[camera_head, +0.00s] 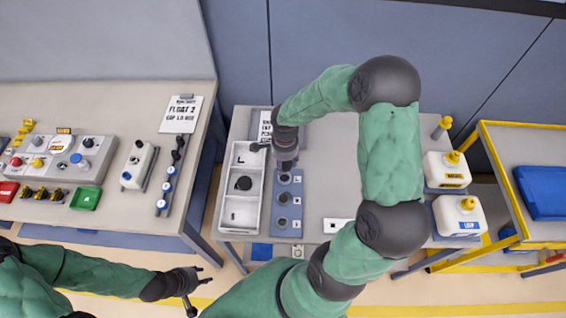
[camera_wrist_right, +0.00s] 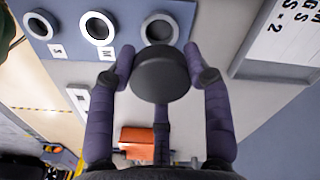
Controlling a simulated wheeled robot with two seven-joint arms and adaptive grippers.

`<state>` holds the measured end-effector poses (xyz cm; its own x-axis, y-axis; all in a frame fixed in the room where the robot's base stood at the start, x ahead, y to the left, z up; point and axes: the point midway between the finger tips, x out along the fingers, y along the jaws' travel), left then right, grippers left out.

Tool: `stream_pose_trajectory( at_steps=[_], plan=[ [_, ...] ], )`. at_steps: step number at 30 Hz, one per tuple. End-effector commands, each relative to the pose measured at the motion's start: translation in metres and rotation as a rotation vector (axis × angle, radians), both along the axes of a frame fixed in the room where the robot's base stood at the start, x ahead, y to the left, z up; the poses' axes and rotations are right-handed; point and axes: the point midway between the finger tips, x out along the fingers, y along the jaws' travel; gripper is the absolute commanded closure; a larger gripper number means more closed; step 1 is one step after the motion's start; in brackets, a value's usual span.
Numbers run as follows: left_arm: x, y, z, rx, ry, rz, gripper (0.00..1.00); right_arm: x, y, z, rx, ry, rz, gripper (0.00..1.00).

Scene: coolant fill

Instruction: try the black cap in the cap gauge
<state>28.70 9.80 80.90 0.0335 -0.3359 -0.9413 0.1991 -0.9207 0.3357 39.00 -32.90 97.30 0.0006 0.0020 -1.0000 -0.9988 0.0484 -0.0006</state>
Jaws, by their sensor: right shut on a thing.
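My right gripper (camera_head: 286,164) is shut on the black cap (camera_wrist_right: 162,75), a dark round disc held between its fingers in the right wrist view. The cap gauge (camera_head: 292,212) is a blue plate with a row of grey rings beside letter labels. My right gripper is at the far end of this plate. In the wrist view the gauge (camera_wrist_right: 128,42) shows behind the cap, which overlaps the lower edge of the end ring (camera_wrist_right: 160,28). I cannot tell whether cap and ring touch. My left gripper (camera_head: 204,279) is open and empty, low at the left, away from the gauge.
A white tray (camera_head: 224,211) marked L and S stands left of the gauge, with a dark round piece (camera_head: 243,183) in its middle. White jugs with yellow caps (camera_head: 446,170) stand at right. A sign (camera_head: 263,124) stands behind. An orange block (camera_wrist_right: 137,143) shows in the wrist view.

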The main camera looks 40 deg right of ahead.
Motion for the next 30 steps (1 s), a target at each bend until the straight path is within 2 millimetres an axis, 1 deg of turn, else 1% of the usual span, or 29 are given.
stream_pose_trajectory(
  at_steps=[8,24,30],
  plan=[
    [0.000,0.000,-0.009,0.000,0.000,0.000,0.60,0.000,0.000,-0.002,-0.001,-0.002,0.000,0.76],
    [0.000,0.000,-0.052,0.000,0.000,0.000,0.60,0.000,0.000,-0.046,0.000,0.001,0.001,0.76],
    [0.000,0.000,-0.060,0.000,0.000,0.000,0.60,0.000,0.000,-0.054,0.000,0.000,0.001,0.76]
  ],
)
